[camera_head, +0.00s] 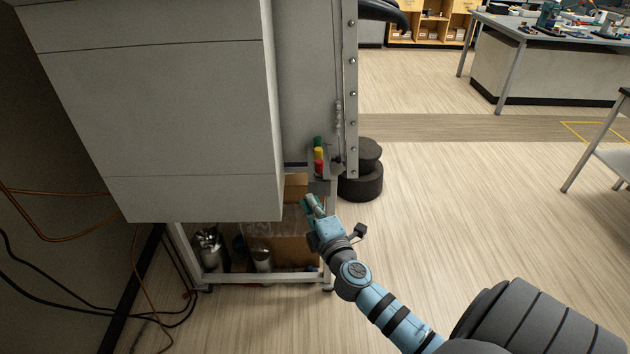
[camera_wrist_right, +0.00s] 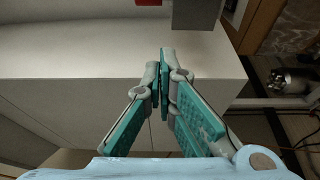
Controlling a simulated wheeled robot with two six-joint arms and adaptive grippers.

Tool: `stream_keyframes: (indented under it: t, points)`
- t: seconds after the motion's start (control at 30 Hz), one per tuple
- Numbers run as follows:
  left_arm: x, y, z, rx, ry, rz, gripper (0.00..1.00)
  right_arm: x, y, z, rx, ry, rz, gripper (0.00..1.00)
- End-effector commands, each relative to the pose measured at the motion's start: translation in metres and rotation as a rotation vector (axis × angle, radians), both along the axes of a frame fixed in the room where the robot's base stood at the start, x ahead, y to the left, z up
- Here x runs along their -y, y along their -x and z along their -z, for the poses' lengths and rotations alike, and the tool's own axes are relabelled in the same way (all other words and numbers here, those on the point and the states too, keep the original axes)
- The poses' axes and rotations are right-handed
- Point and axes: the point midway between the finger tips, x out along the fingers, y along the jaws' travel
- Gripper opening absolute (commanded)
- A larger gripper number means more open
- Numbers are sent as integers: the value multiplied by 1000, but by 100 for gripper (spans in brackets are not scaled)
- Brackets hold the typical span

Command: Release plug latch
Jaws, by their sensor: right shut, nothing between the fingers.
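My right gripper (camera_head: 311,203) is beside the lower right edge of the large grey cabinet (camera_head: 190,120) in the head view. In the right wrist view my right gripper (camera_wrist_right: 163,62) has its fingertips together with nothing between them. Pale cabinet surfaces (camera_wrist_right: 70,55) lie beyond the fingertips. I cannot make out a plug or its latch in either view. A small stack of green, yellow and red pieces (camera_head: 318,156) sits on the cabinet's side, above my gripper. A red patch (camera_wrist_right: 148,2) shows at the top edge of the wrist view. My left gripper is not in view.
Under the cabinet, a metal frame (camera_head: 250,278) holds a cardboard box (camera_head: 290,248) and metal cans (camera_head: 210,248). A dark round stack (camera_head: 362,182) stands right of the cabinet. Orange and black cables (camera_head: 60,240) hang at left.

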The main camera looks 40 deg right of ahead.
Motion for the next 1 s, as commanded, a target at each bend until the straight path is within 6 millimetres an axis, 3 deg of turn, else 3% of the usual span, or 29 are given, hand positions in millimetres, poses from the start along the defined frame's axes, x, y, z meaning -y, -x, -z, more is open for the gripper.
stream_keyframes:
  t: [0.43, 0.67, 1.0]
  points:
    - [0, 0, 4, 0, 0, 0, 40, 29, -87, 0, 1, -2, 1, 0]
    - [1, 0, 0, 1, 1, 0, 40, 56, -62, 0, -2, 3, 2, 0]
    - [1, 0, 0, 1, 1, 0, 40, 59, -59, 0, -2, -2, 0, 0]
